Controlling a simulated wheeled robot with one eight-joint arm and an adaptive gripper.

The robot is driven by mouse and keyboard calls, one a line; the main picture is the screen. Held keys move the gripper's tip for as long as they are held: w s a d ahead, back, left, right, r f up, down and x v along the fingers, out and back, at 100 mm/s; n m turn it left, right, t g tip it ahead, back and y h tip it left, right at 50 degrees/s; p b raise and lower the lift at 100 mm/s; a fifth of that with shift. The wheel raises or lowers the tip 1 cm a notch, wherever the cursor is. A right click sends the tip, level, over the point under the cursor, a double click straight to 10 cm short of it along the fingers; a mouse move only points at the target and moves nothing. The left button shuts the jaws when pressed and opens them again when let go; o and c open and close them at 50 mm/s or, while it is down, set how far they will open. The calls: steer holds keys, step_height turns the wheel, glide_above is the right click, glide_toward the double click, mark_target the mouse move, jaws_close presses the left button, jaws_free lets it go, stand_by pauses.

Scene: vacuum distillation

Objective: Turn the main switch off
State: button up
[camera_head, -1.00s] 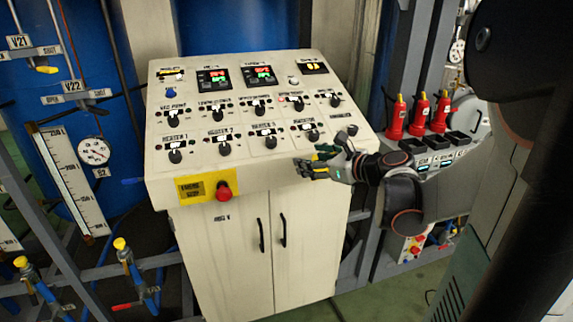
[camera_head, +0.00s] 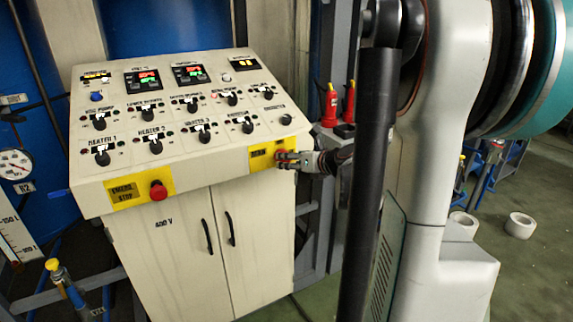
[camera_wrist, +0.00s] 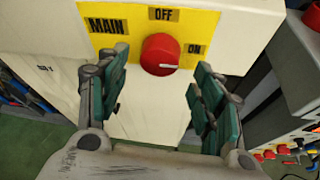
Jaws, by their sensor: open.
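The main switch (camera_wrist: 160,55) is a round red knob on a yellow plate (camera_wrist: 215,22) marked MAIN, OFF and ON. In the wrist view its white pointer line points right, toward ON. In the head view the red knob (camera_head: 281,153) sits at the right end of the cabinet's front face, partly hidden by my gripper. My gripper (camera_head: 290,160) is in front of it. In the wrist view my gripper (camera_wrist: 155,92) is open, its green-padded fingers on either side below the knob, with nothing between them. I cannot tell whether a finger touches the knob.
The control panel (camera_head: 215,143) has several black knobs and lit displays. A red emergency stop button (camera_head: 158,190) sits on a yellow plate at the front left. Red bottles (camera_head: 329,105) stand right of the cabinet. White rolls (camera_head: 520,225) lie on the floor at right.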

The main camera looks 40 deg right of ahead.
steer(key=shift+b+x, duration=0.4)
steer(key=shift+x, duration=1.6)
steer(key=shift+c, duration=0.3)
steer(key=c, duration=1)
